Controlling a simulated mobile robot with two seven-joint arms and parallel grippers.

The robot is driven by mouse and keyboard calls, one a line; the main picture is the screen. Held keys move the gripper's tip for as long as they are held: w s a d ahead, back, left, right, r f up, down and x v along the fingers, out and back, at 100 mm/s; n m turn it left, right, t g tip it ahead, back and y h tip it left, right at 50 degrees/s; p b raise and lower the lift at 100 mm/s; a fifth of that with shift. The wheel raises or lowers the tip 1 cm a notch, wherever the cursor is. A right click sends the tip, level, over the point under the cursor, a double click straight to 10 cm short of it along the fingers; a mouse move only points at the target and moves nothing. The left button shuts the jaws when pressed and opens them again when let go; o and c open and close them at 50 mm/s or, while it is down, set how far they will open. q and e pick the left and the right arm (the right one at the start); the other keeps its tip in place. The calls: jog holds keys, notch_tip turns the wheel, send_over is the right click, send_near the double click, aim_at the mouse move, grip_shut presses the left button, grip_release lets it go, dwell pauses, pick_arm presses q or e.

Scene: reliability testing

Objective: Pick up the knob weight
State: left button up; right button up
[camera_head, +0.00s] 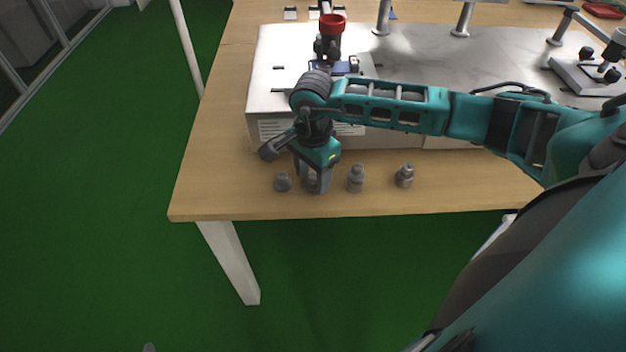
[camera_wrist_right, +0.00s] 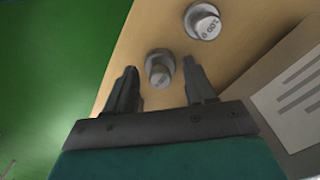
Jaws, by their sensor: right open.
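Several grey metal knob weights stand in a row near the front edge of the wooden table in the head view: a small left one (camera_head: 283,182), one partly hidden at my gripper's fingers (camera_head: 311,182), and others to the right (camera_head: 356,179) (camera_head: 404,176). My right gripper (camera_head: 313,178) points down, open. In the right wrist view, a knob weight (camera_wrist_right: 160,68) appears between the open fingertips (camera_wrist_right: 161,82), slightly beyond them; contact cannot be told. Another weight (camera_wrist_right: 203,21) with a printed marking sits farther up. My left gripper is not recognisable in view.
The wooden table (camera_head: 215,165) ends just in front of the weights. A large metal-topped box (camera_head: 275,45) stands behind them, with a red-topped device (camera_head: 331,25) on it. Green floor (camera_head: 110,190) lies to the left.

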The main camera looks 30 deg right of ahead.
aim_at(312, 175)
jog(key=shift+c, duration=0.4)
grip_shut()
jog(key=shift+r, duration=0.1)
notch_tip(312, 175, up, 20)
jog(key=p, duration=0.1)
dwell(0.6)
